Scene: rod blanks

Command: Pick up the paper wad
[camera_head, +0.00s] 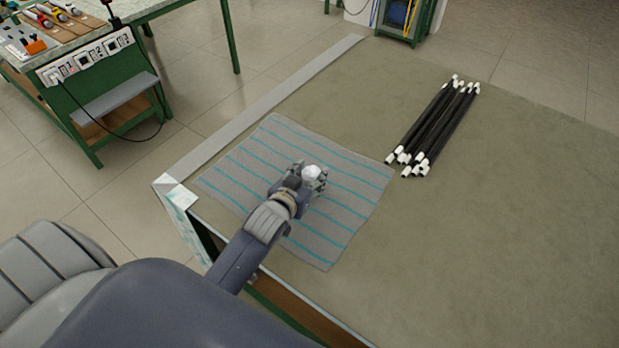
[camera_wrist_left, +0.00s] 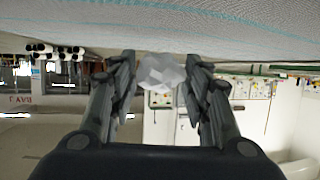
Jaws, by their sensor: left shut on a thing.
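The paper wad (camera_head: 312,172) is small, white and crumpled. It shows over the striped grey and teal cloth (camera_head: 245,160) on the table. My left gripper (camera_head: 311,181) reaches in from the lower left and is shut on the wad. In the left wrist view, which looks upside down, the wad (camera_wrist_left: 160,72) sits between the two dark fingers, close to the cloth (camera_wrist_left: 220,22). I cannot tell whether the wad still touches the cloth. My right gripper is not in view.
A bundle of black rods with white ends (camera_head: 432,128) lies on the table to the right of the cloth. The table top (camera_head: 480,250) is bare at the right and front. A green-framed workbench (camera_head: 75,85) with tools stands apart at the upper left.

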